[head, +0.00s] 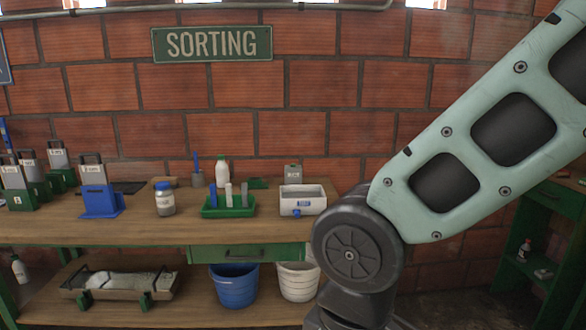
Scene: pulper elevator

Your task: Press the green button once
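I see no green button that I can make out in the head view. My gripper is not in the picture. Only links of my arm show, large on the right side, and they hide part of the wall and the right end of the bench.
A wooden bench (113,231) holds a green tray (228,212), a blue-lidded jar (165,199), a white box (303,200) and a blue stand (100,202). A blue bucket (234,286) and a white bucket (297,281) stand below. A green "SORTING" sign (211,43) hangs on the brick wall.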

